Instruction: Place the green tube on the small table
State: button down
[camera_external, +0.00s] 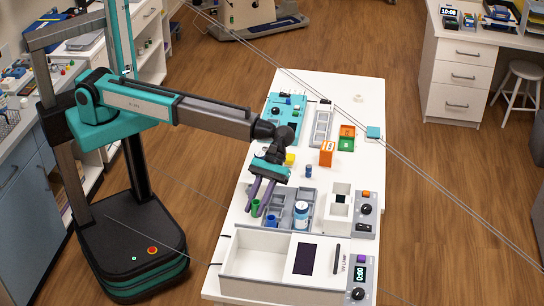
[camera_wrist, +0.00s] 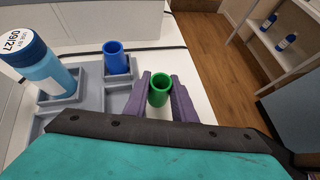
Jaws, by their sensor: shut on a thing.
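The green tube (camera_wrist: 158,95) is a short open-topped cylinder, upright between the two purple fingers of my gripper (camera_wrist: 160,98) in the wrist view. My gripper is shut on it. In the external view the green tube (camera_external: 255,208) shows at the tips of my gripper (camera_external: 263,194), at the left edge of the grey compartment tray (camera_external: 279,195). I cannot tell whether its bottom touches anything. The long white table (camera_external: 350,100) lies under the arm. I cannot tell which table is the small one.
A blue tube (camera_wrist: 117,60) and a blue-capped bottle (camera_wrist: 45,70) stand in the grey tray. A white lamp box (camera_external: 262,262) stands at the near end. Orange and green bins (camera_external: 346,138) and a teal board (camera_external: 286,108) lie farther along. A stool (camera_external: 519,85) stands far right.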

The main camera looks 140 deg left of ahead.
jog(key=shift+f, duration=0.1)
jog(key=c, duration=1.5)
grip_release()
jog(key=b+v, duration=0.3)
jog(key=v, duration=0.9)
